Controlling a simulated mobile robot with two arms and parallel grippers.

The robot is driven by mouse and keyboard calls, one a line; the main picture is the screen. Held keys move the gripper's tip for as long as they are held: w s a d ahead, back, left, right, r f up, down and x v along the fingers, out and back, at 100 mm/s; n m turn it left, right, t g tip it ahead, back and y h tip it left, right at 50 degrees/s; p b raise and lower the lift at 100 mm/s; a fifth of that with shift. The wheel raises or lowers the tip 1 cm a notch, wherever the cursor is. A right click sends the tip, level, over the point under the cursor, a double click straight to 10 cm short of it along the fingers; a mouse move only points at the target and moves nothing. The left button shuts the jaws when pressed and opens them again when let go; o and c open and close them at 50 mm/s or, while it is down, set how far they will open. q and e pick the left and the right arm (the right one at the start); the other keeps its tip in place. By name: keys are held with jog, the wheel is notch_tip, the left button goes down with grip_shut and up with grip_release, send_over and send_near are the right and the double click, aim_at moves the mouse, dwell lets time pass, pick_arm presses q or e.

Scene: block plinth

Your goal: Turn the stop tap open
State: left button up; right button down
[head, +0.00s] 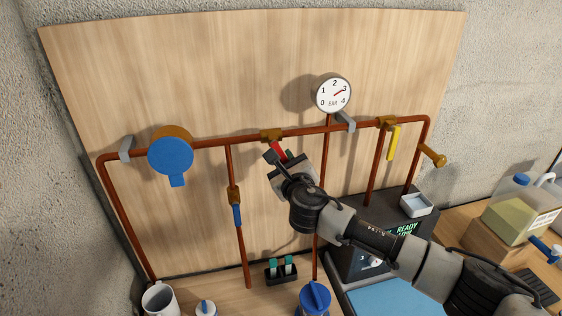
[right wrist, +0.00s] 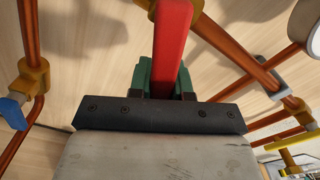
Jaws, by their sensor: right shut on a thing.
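The stop tap is a brass valve body (head: 271,135) on the horizontal copper pipe, with a red lever handle (head: 279,151). In the head view the lever slants down to the right from the body. My right gripper (head: 282,161) is shut on the red lever, reaching in from the lower right. In the right wrist view the red lever (right wrist: 171,45) runs up between the green finger pads (right wrist: 164,78). The fingers hide its lower end. My left gripper is in neither view.
A blue-handled valve (head: 236,212) sits lower left, a blue round cover (head: 171,157) at left. A pressure gauge (head: 333,95) stands above right, and a yellow-handled valve (head: 393,142) is further right. Mugs and a blue-lidded container (head: 315,297) stand below.

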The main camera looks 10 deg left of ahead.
jog(key=shift+w+d+r+n, duration=0.2)
jog(key=shift+d+n, duration=0.15)
jog(key=shift+n, duration=0.35)
jog(key=c, duration=1)
grip_release()
jog(key=shift+c, duration=0.2)
jog(key=shift+s, duration=0.15)
jog(key=b+v, duration=0.3)
jog(key=v, duration=0.7)
jog(key=shift+s+d+b, duration=0.15)
jog(key=shift+s+b, duration=0.15)
